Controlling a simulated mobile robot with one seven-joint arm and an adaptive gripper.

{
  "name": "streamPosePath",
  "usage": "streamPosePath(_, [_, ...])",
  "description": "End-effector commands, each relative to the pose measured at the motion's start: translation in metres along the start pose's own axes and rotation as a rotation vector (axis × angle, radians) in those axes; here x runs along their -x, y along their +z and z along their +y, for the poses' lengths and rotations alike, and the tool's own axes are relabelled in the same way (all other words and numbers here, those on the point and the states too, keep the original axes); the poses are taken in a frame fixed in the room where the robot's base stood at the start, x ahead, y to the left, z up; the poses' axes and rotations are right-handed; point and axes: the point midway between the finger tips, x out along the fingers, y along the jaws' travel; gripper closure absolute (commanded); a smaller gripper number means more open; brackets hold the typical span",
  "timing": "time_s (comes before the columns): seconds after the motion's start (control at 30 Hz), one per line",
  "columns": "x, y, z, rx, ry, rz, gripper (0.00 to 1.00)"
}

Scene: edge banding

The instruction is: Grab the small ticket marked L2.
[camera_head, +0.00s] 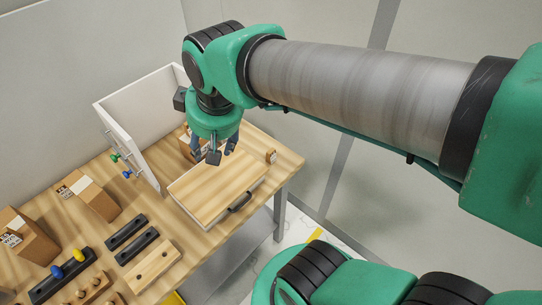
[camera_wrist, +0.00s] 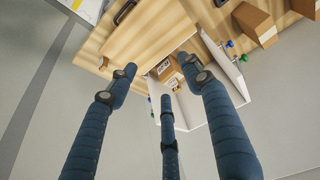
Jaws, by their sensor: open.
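I cannot read a mark L2 on anything. A small brown block with a dark mark (camera_head: 271,156) stands near the table's right corner; a small piece also shows in the wrist view (camera_wrist: 104,62). A cardboard box with a pale label (camera_head: 188,148) stands behind my gripper, partly hidden; the label shows in the wrist view (camera_wrist: 163,67), its writing too small to read. My gripper (camera_head: 214,151) points down above the far end of the wooden board, fingers spread and empty. Its fingers also frame the wrist view (camera_wrist: 158,80).
A wooden board with a dark handle (camera_head: 240,201) lies on the table. A white panel with coloured knobs (camera_head: 132,158) stands left.

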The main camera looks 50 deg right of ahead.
Motion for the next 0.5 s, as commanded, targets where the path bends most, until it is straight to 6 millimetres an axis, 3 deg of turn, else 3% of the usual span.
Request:
streamPosePath(0.23, [-0.053,-0.028,0.065,0.003,0.025,-0.117,0.5])
streamPosePath(0.5, [-0.121,-0.033,0.145,0.009,0.018,-0.234,0.5])
